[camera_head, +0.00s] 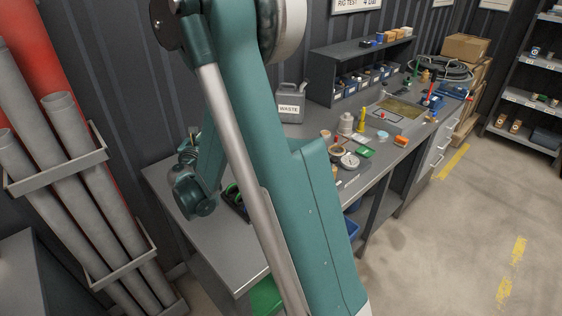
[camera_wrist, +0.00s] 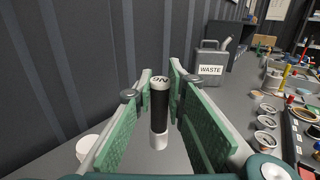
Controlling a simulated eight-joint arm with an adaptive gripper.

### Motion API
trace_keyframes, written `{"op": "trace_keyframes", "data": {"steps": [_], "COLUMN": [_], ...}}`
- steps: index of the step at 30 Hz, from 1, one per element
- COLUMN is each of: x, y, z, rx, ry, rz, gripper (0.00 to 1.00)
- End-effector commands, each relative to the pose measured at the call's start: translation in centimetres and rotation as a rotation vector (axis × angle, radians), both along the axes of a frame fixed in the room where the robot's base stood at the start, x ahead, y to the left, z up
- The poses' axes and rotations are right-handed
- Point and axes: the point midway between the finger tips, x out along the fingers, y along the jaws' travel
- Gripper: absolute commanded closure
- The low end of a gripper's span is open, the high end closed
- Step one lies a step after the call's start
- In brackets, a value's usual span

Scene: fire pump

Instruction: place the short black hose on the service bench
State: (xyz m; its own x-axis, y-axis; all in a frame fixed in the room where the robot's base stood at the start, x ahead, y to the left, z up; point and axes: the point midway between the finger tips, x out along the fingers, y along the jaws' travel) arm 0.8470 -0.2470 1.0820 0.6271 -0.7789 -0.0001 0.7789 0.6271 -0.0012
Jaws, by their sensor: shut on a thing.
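The short black hose (camera_wrist: 159,108) shows in the middle of the wrist view, with a marked pale upper end and a pale lower end. My gripper (camera_wrist: 160,88) has its green pads on both sides of the hose and is shut on it. The grey service bench (camera_wrist: 232,128) spreads below and to the right. I cannot tell whether the hose's lower end touches it. In the head view the bench (camera_head: 228,252) runs along the wall. My arm covers part of it there, and the hose cannot be made out.
A grey waste can (camera_head: 290,105) stands at the back of the bench, and also shows in the wrist view (camera_wrist: 208,66). Tins (camera_wrist: 265,122) and small parts crowd the right. A white round thing (camera_wrist: 88,147) is at lower left. Pipes (camera_head: 75,150) stand left of the bench.

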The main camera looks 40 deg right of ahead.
Motion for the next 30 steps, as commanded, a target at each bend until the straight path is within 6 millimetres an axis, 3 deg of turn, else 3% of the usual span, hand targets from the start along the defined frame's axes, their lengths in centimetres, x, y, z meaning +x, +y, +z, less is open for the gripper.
{"op": "trace_keyframes", "data": {"steps": [1,6,12,18,30], "x": [-0.3,-1.9,-3.7,-4.5,-4.6], "y": [-2.1,-7.9,-12.5,-14.4,-14.5], "z": [0.0,0.3,0.6,0.7,0.6], "rx": [0.000,0.000,-0.001,-0.001,-0.001], "ry": [0.000,0.000,0.001,0.001,0.001], "rz": [-0.045,-0.188,-0.309,-0.360,-0.364], "gripper": [1.00,1.00,1.00,1.00,1.00]}}
